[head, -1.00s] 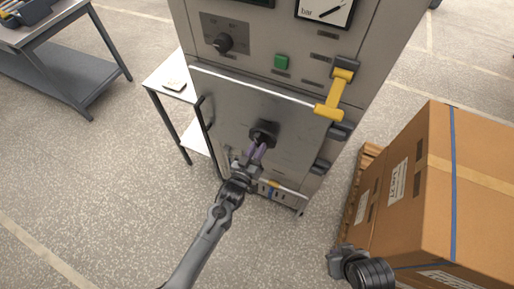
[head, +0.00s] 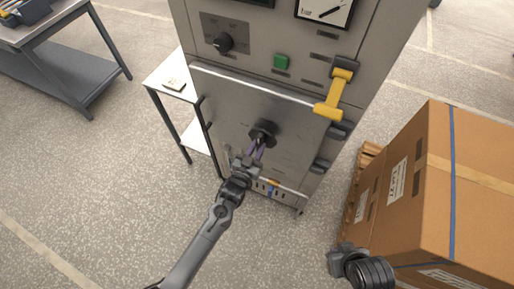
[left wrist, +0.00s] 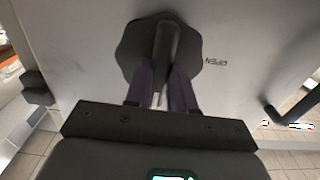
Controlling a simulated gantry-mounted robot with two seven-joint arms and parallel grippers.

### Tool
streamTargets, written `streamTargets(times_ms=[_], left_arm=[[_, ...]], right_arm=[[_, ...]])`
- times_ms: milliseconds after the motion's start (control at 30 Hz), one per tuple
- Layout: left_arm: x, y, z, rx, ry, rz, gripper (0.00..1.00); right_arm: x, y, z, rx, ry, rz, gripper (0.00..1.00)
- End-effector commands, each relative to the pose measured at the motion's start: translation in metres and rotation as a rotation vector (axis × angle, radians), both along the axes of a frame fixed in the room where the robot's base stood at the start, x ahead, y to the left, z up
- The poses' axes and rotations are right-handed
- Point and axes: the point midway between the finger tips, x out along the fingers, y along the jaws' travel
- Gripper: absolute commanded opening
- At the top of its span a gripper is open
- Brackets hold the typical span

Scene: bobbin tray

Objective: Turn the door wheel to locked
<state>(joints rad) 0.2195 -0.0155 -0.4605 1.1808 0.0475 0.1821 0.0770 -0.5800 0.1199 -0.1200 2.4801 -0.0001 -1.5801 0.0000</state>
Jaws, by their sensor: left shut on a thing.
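The door wheel (head: 264,132) is a dark round knob with a raised bar, in the middle of the grey cabinet door (head: 228,108). In the left wrist view the wheel (left wrist: 133,45) fills the top middle, with its bar (left wrist: 166,45) between my purple fingers. My left gripper (head: 257,147) is shut on the bar; it also shows in the left wrist view (left wrist: 163,85). A small upside-down label reading OPEN (left wrist: 216,62) is right of the wheel there. My right gripper (head: 338,260) hangs at the bottom right, away from the door; its jaws are not clear.
A yellow latch handle (head: 337,95) is at the door's upper right, and a dark pull handle (head: 206,125) at its left edge. A large cardboard box (head: 480,180) stands on a pallet at right. A grey worktable (head: 75,15) is at far left.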

Motion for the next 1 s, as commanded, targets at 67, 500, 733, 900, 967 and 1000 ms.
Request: streamTargets(times_ms=[67, 500, 733, 900, 967, 1000], left_arm=[[0.0, 0.0, 0.0, 0.003, -0.001, -0.001, 0.25], [0.0, 0.0, 0.0, 0.001, 0.0, 0.0, 0.49], [-0.016, 0.008, -0.001, 0.001, 0.002, 0.0, 0.49], [-0.042, 0.019, 0.0, 0.002, 0.001, 0.0, 0.49], [-0.052, 0.023, 0.001, 0.001, 0.001, -0.001, 0.49], [-0.059, 0.025, 0.0, 0.002, 0.001, 0.0, 0.49]], right_arm=[[0.0, 0.001, 0.0, 0.002, 0.0, -0.001, 0.0], [0.0, 0.001, 0.0, 0.004, 0.0, -0.003, 0.0], [0.0, 0.0, 0.004, 0.0, 0.0, 0.0, 0.0], [0.0, -0.001, 0.008, -0.005, 0.0, 0.004, 0.0], [0.0, -0.001, 0.01, -0.006, 0.0, 0.004, 0.0], [0.0, -0.001, 0.01, -0.006, 0.0, 0.004, 0.0]])
